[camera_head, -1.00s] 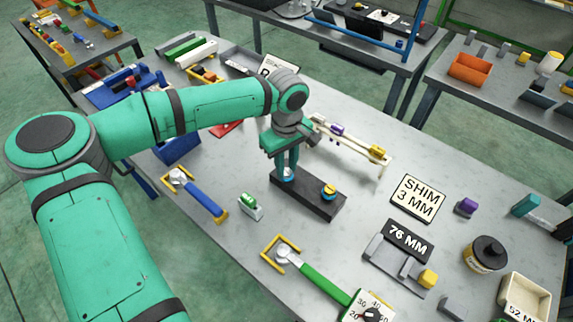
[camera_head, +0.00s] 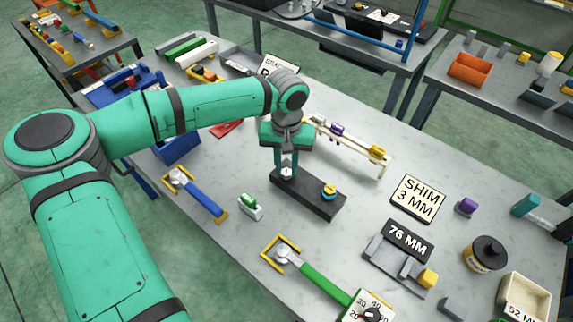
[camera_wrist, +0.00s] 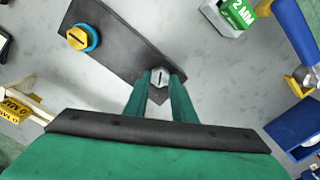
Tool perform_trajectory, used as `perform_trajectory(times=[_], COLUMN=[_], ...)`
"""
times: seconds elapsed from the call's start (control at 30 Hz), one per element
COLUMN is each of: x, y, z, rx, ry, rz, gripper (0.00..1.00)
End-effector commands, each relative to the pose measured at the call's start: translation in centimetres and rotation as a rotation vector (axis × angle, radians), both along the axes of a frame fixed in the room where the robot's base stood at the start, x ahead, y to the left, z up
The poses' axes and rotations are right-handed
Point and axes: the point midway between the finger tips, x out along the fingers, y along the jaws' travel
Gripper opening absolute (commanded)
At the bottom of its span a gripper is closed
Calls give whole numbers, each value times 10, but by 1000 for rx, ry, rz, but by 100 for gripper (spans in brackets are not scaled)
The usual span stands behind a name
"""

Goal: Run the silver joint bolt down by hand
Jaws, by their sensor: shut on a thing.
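The silver joint bolt (camera_wrist: 160,77) stands at one end of a dark block (camera_head: 312,198), its slotted head facing up in the wrist view. My gripper (camera_head: 286,172) points down over that end of the block. Its two green fingers (camera_wrist: 160,86) are shut on the bolt head, one on each side. A yellow bolt with a blue ring (camera_head: 329,191) sits toward the other end of the block; it also shows in the wrist view (camera_wrist: 82,38). The bolt's shank and the hole under it are hidden.
A blue-handled wrench (camera_head: 203,195) and a small green 2 mm block (camera_head: 250,206) lie left of the block. A green-handled torque wrench (camera_head: 318,280) lies in front. A cream rail (camera_head: 350,147) stands behind. Bare tabletop lies right of the block.

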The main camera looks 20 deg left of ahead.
Motion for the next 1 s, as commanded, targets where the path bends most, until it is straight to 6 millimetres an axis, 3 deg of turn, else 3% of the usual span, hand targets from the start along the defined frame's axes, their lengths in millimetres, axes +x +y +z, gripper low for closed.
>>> perform_trajectory(times=[0.57, 0.6, 0.67, 1.0], x=[2, 2, 1, 1], y=[-1, -1, -1, 0], z=[3, 3, 2, 2], rx=[0, 0, 0, 0], ry=[-5, -5, -5, -2], rz=[-36, -36, -36, -35], gripper=[1, 26, 40, 42])
